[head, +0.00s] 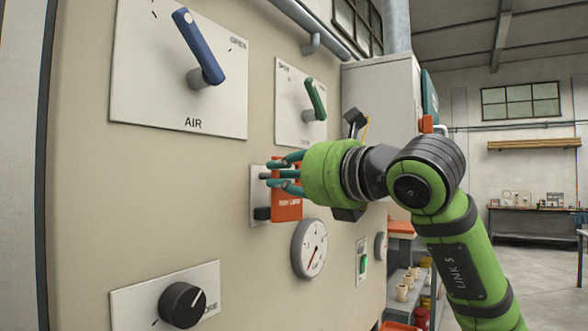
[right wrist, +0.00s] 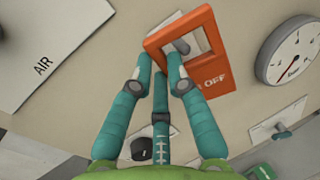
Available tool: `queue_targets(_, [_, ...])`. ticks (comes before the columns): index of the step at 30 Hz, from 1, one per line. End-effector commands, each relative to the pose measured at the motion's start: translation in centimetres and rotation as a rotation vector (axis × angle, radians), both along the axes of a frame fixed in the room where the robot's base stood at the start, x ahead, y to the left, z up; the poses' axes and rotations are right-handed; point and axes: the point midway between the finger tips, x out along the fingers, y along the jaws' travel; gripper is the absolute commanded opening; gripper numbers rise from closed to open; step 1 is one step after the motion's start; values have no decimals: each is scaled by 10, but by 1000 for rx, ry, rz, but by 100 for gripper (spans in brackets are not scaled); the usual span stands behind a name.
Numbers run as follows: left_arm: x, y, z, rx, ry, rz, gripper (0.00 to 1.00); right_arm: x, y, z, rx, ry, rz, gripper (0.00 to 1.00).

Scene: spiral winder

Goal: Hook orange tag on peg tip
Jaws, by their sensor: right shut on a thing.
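My right gripper (head: 280,172) has its teal fingers shut on the orange tag (head: 288,205) in front of the panel. In the right wrist view the fingertips (right wrist: 160,72) are at the lower left edge of the tag (right wrist: 215,82), which has a rectangular window and the letters "OFF". A grey peg (right wrist: 180,46) shows in the window; I cannot tell whether its tip passes through or lies behind. In the head view the peg is hidden by the fingers and tag. My left gripper is not in view.
The panel bears a blue AIR lever (head: 202,50), a green lever (head: 316,100), a round gauge (head: 310,248) just below right of the tag, and a black knob (head: 183,304). A pale plate (head: 257,180) is behind the tag. Shelves with cups (head: 403,290) stand at the right.

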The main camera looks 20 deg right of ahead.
Motion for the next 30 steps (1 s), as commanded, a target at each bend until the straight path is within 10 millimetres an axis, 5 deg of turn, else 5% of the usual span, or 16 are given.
queue_targets(10, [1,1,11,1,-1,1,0,17,14,-1,1,1,2,0])
queue_targets(30, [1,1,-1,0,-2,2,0,29,23,-15,-3,9,3,0])
